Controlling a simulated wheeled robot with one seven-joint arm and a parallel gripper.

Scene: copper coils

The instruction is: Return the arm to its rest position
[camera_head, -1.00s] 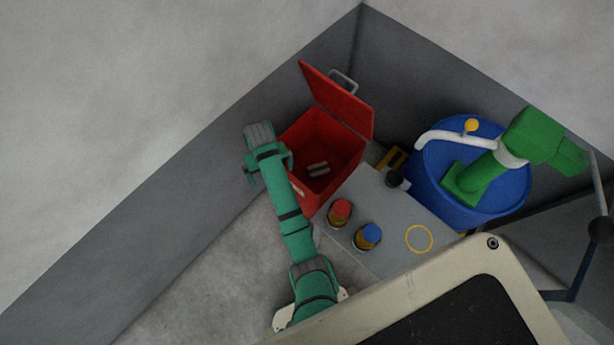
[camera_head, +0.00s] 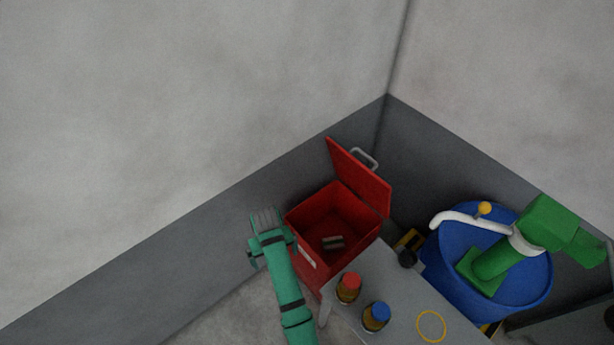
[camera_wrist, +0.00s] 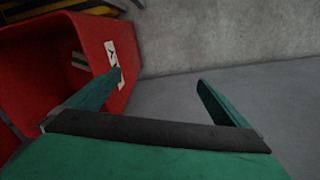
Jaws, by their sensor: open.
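My green arm (camera_head: 282,282) reaches up from the bottom of the head view, to the left of the open red bin. My gripper (camera_wrist: 160,80) shows in the wrist view with its two green fingers spread apart and nothing between them. The left finger overlaps the red bin's side in that view, and I cannot tell whether it touches. The right finger stands in front of bare grey floor and wall. In the head view the gripper's fingers are not clear.
The red bin (camera_head: 305,238) has its lid raised and small pale items (camera_head: 333,243) inside. A grey table (camera_head: 385,285) holds a red-capped bottle (camera_head: 348,288), a blue-capped bottle (camera_head: 376,317) and a yellow ring (camera_head: 431,326). A blue drum (camera_head: 530,285) carries a green pump (camera_head: 495,262). Walls meet behind.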

